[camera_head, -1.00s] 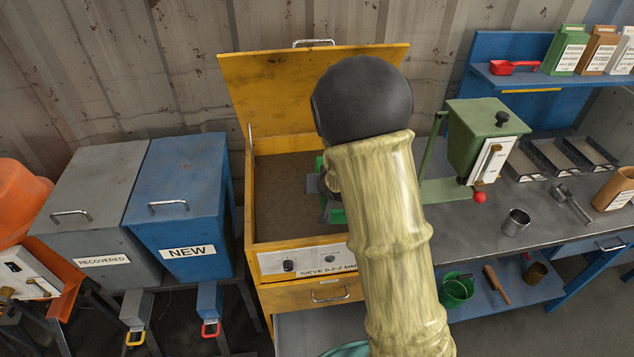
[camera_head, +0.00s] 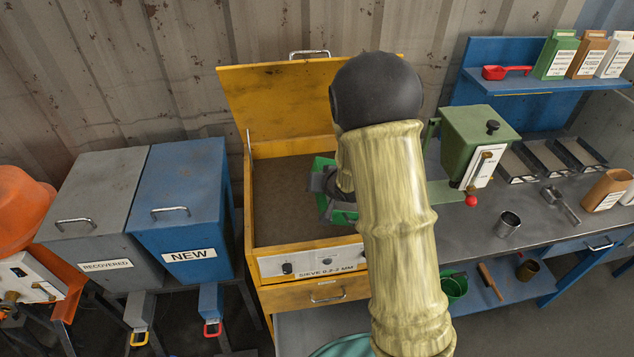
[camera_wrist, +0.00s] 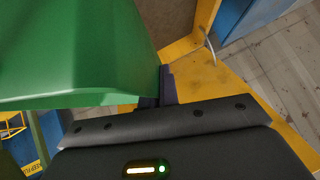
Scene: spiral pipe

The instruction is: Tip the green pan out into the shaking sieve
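The yellow sieve box (camera_head: 250,200), labelled "SIEVE 0.2-2 MM", stands in the middle with its lid (camera_head: 280,95) raised. Its brown bed (camera_head: 285,195) shows bare on the left side. The green pan (camera_head: 345,217) is over the right part of the bed, partly hidden by my arm and gripper; it looks tilted. In the wrist view the pan (camera_wrist: 75,55) fills the upper left, showing a smooth green face. My gripper (camera_head: 321,182) is shut on the pan; dark finger parts (camera_wrist: 160,88) meet its edge in the wrist view. The pan's inside and contents are hidden.
A blue "NEW" bin (camera_head: 180,215) and a grey "RECOVERED" bin (camera_head: 90,210) stand left of the sieve. A green hopper device (camera_head: 475,140) stands on the workbench (camera_head: 470,235) at the right. A metal cup (camera_head: 507,224) and scoop (camera_head: 560,203) lie there.

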